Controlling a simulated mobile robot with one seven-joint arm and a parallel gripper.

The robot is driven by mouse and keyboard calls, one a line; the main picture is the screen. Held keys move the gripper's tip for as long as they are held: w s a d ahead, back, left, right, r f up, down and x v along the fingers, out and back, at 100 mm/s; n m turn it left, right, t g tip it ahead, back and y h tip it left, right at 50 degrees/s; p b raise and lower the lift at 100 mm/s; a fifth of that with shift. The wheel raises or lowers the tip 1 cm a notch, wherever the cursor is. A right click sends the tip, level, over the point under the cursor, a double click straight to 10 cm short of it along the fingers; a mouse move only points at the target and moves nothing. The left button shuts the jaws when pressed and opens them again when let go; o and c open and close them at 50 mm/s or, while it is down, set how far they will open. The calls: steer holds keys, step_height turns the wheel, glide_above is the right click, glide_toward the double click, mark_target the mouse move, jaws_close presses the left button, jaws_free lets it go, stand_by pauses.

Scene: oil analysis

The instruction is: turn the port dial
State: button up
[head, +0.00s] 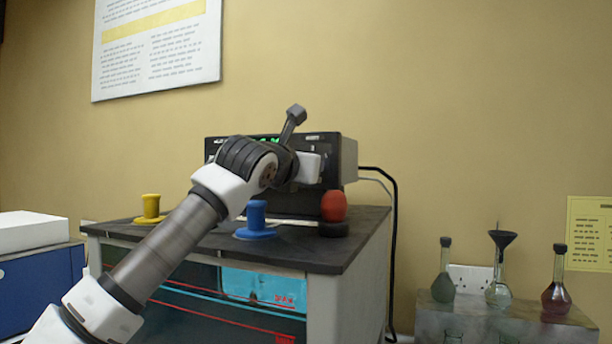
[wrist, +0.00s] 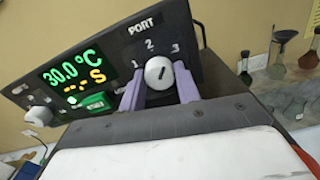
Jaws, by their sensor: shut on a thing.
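The port dial (wrist: 159,73) is a round white knob with a dark pointer mark, under the label PORT and the numbers 1, 2 and 3 on a black instrument panel. The mark looks nearly upright and slightly slanted in the wrist view. My gripper (wrist: 160,88) has its two purple fingers on either side of the dial and is shut on it. In the head view, the instrument (head: 349,160) stands on the dark-topped cabinet, and my arm hides most of its front, including the dial.
The panel's green display (wrist: 72,67) reads 30.0 °C; another white knob (wrist: 38,116) is at its left. On the cabinet top (head: 300,250) stand a yellow object (head: 150,207), a blue object (head: 256,218) and a red object (head: 334,205). Flasks (head: 557,290) stand at right.

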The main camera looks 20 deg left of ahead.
steer(key=shift+m+b, duration=0.45)
steer(key=shift+m, duration=1.65)
steer(key=o, duration=1)
steer(key=shift+s, duration=0.15)
steer(key=s+b, duration=0.1)
steer(key=s, duration=0.3)
steer(key=s+b, duration=0.1)
steer(key=s, duration=0.4)
steer(key=s+b, duration=0.2)
steer(key=s, duration=0.2)
steer(key=shift+s+a, duration=0.25)
steer(key=shift+s, duration=0.05)
